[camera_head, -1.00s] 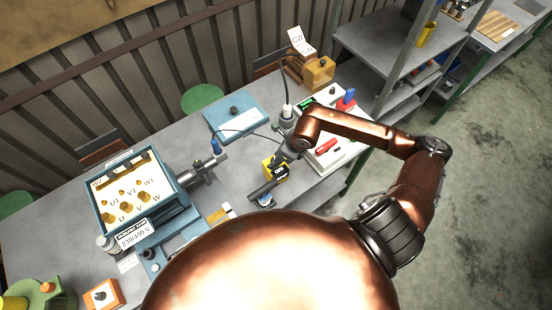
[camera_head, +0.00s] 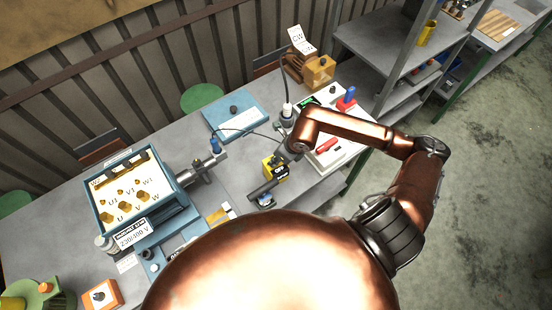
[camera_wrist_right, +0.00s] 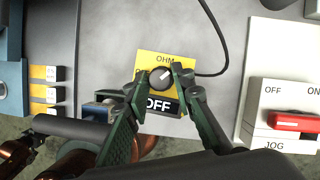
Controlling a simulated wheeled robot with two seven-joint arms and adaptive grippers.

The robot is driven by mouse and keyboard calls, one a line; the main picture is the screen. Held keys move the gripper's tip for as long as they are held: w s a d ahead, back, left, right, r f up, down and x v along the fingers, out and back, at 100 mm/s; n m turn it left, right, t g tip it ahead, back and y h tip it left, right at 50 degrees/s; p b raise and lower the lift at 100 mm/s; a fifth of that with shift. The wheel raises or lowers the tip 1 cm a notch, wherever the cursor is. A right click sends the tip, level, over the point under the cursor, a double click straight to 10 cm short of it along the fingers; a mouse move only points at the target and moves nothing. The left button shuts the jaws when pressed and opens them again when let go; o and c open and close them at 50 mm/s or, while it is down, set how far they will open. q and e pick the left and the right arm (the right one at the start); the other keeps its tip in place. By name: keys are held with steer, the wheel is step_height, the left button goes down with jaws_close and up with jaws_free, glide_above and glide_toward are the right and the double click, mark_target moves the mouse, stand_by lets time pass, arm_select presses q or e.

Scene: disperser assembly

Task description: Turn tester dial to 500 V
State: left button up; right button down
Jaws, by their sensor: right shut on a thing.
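The yellow tester (camera_head: 278,171) stands on the grey bench near its front edge. In the wrist view its face (camera_wrist_right: 187,57) shows "OHM" above the dial, a partly covered label at left, and a black display (camera_wrist_right: 158,105) reading "OFF". The round grey dial (camera_wrist_right: 161,78) has a white mark pointing up and right. My right gripper (camera_wrist_right: 160,74) is shut on the dial, one green finger on each side. Its fingers hide parts of the face, and no 500 V mark is readable. My left gripper is in neither view.
A white control box with a red switch (camera_wrist_right: 299,122) stands right of the tester. A black cable (camera_wrist_right: 223,48) curves behind it. The blue terminal box (camera_head: 148,222) is at left on the bench, and a blue plate (camera_head: 240,113) lies at the back.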

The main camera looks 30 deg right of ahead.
steer(key=m+h+b, duration=0.1)
steer(key=m+b, duration=0.1)
steer(key=m, duration=0.1)
steer(key=shift+a+m+t, duration=0.15)
steer(key=shift+m+t, duration=0.15)
steer(key=shift+m, duration=0.1)
steer(key=shift+m+h+b, duration=0.5)
steer(key=shift+m+h, duration=0.1)
steer(key=shift+m, duration=0.6)
steer(key=c, duration=1.7)
jaws_free()
steer(key=shift+o, duration=0.2)
steer(key=shift+r, duration=0.1)
steer(key=v, duration=1.1)
steer(key=shift+s+r, duration=0.15)
steer(key=shift+r, duration=0.25)
